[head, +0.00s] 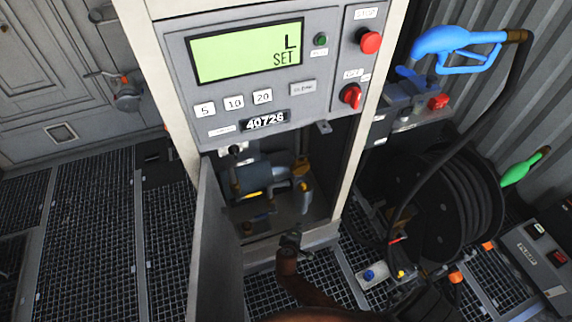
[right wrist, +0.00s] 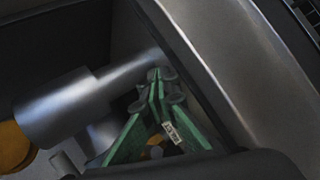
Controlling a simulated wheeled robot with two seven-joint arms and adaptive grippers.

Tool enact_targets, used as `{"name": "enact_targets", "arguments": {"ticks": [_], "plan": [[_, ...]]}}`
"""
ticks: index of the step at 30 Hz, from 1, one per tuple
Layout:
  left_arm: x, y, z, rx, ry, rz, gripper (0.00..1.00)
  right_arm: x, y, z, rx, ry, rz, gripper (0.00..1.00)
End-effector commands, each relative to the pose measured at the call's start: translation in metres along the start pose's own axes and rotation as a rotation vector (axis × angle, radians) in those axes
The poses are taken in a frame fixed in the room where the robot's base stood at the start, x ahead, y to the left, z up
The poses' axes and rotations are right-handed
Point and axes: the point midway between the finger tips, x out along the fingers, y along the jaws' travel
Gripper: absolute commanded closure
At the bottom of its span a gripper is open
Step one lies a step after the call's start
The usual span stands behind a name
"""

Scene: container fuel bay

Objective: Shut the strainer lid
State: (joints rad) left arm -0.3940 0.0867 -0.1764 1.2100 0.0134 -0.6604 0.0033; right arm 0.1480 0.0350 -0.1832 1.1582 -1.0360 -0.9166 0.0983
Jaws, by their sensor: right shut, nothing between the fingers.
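The open cabinet bay under the display holds a blue-grey motor-like cylinder (head: 253,178) on the left and a small upright body with yellow parts (head: 304,190) on the right. My right gripper (head: 291,238) is at the bay's front lower edge, in front of and below these parts. In the right wrist view its green fingers (right wrist: 157,76) are shut and empty, near a grey metal cylinder (right wrist: 60,106). My left gripper is out of view.
The cabinet door (head: 216,245) hangs open left of the bay. The bay's right post (head: 358,150) stands close to the yellow parts. A hose reel (head: 440,205) and a blue nozzle (head: 455,45) are on the right. The grating floor at left is clear.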

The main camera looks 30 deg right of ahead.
Motion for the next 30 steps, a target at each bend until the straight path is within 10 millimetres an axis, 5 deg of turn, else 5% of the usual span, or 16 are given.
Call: {"name": "enact_targets", "arguments": {"ticks": [1,3,6,9,13,17,30], "plan": [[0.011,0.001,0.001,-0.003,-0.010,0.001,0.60,-0.003,0.040,-0.033,-0.007,0.005,0.118,1.00],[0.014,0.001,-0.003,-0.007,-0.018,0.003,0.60,-0.023,0.102,-0.067,-0.006,0.001,0.285,1.00],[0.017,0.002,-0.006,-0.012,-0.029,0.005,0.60,-0.060,0.172,-0.099,0.018,-0.016,0.489,1.00],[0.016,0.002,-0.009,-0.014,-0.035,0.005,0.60,-0.092,0.215,-0.114,0.045,-0.033,0.624,1.00],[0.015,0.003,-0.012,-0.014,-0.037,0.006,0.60,-0.116,0.243,-0.121,0.068,-0.044,0.713,1.00],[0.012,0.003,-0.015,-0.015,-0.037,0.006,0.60,-0.118,0.255,-0.122,0.075,-0.050,0.739,1.00],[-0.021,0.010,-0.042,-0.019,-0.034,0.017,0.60,-0.055,0.308,-0.115,0.072,-0.050,0.736,1.00]]}}
